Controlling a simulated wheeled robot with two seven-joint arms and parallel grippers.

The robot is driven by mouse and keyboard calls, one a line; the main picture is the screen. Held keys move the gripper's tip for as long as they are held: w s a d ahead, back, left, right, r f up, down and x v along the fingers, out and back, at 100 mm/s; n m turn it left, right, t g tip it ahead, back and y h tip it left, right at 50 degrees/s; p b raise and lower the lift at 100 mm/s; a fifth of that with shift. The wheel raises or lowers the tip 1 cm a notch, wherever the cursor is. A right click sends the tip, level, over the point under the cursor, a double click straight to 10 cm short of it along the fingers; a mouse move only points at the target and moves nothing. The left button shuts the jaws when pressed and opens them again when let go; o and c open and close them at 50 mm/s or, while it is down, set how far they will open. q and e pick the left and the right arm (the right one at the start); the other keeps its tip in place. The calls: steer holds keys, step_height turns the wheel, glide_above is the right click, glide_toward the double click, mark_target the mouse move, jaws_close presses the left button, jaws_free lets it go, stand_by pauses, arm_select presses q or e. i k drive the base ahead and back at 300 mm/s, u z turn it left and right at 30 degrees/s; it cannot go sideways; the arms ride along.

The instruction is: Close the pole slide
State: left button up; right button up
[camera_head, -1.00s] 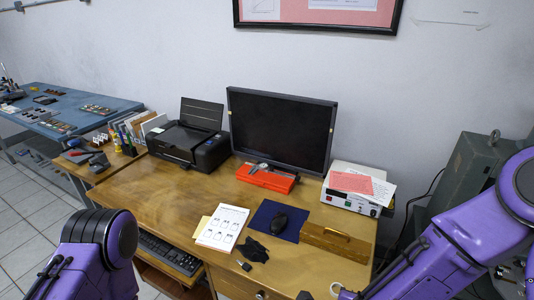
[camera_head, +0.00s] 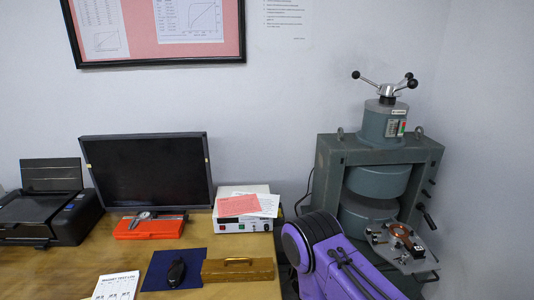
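A grey-green electromagnet (camera_head: 327,170) stands right of the desk, in a heavy square frame. Its upper round pole (camera_head: 377,181) and lower round pole (camera_head: 366,213) sit one above the other with a narrow gap. A three-armed handle (camera_head: 392,88) with black knobs tops it. A metal plate bearing a copper-coloured round part (camera_head: 401,232) sticks out at its front right, and I take it for the pole slide. My purple right arm rises in front of the magnet's lower left. Neither gripper shows.
The wooden desk (camera_head: 228,291) holds a printer (camera_head: 45,205), a monitor (camera_head: 148,170), a red case with a caliper (camera_head: 150,228), a white instrument box (camera_head: 245,221), a mouse (camera_head: 176,272) and a wooden box (camera_head: 237,269). Black levers (camera_head: 427,218) stick out on the magnet's right side.

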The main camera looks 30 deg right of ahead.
mark_target(408, 265)
steer(key=z, duration=0.25)
steer(key=k, duration=0.7)
steer(key=z, duration=1.25)
steer(key=i, duration=0.5)
steer(key=u, duration=0.05)
